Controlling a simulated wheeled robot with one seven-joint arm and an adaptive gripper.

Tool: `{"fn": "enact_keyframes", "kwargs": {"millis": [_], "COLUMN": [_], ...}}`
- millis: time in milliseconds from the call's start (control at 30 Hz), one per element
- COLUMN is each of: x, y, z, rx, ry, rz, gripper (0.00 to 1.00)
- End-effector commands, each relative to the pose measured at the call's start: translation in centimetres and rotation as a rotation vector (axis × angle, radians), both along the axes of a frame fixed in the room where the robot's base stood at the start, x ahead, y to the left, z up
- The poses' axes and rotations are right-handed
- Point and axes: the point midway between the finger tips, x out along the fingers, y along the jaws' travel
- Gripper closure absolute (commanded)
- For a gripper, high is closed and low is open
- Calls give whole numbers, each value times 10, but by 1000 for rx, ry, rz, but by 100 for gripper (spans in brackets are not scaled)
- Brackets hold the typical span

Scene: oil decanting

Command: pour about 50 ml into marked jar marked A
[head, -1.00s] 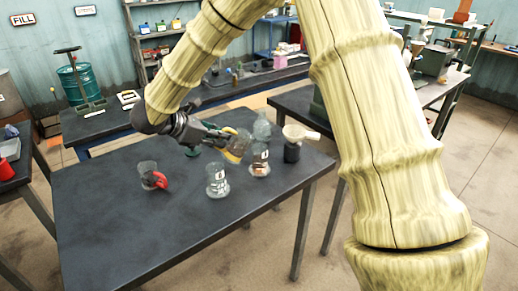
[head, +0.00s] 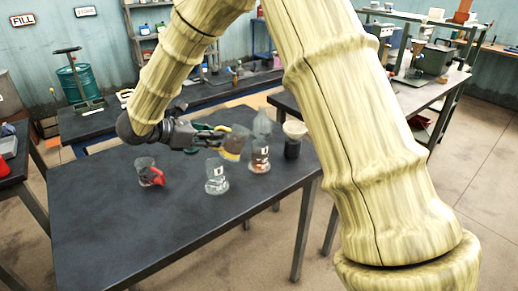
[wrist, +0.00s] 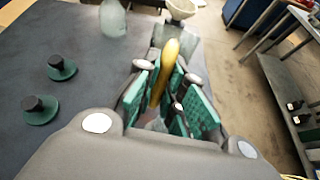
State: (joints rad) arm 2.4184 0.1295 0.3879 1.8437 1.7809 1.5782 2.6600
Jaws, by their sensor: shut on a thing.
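My gripper (head: 215,138) is shut on the yellow handle (wrist: 166,68) of a clear jug (wrist: 183,47). In the head view the jug (head: 233,146) looks amber and is held just above and behind the labelled jars. A clear jar (head: 215,178) with a white label stands at the table's front. A second clear jar (head: 260,158) with a white label and something reddish low inside stands right of it. I cannot read either label's letter, so I cannot tell which is A. The jug's exact tilt and liquid level are unclear.
A clear beaker with a red part (head: 149,173) stands left. A clear bottle (head: 262,122) stands behind the right jar. A pale funnel (head: 294,129) sits on a black holder (head: 292,149) at the right edge. The left table (head: 95,215) is clear.

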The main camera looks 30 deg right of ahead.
Motion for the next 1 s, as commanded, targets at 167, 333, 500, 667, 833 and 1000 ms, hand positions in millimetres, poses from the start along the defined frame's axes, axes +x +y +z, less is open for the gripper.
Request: {"fn": "enact_keyframes", "kwargs": {"millis": [167, 333, 500, 667, 833, 1000], "x": [2, 3, 4, 5, 5, 6], "y": [8, 14, 20, 24, 27, 29], "z": [14, 17, 15, 14, 13, 14], "rx": [-73, -141, -208, -268, -326, -361], "ry": [6, 18, 29, 38, 47, 53], "rz": [2, 3, 5, 4, 6, 6], "gripper": [100, 100, 100, 100, 100, 100]}}
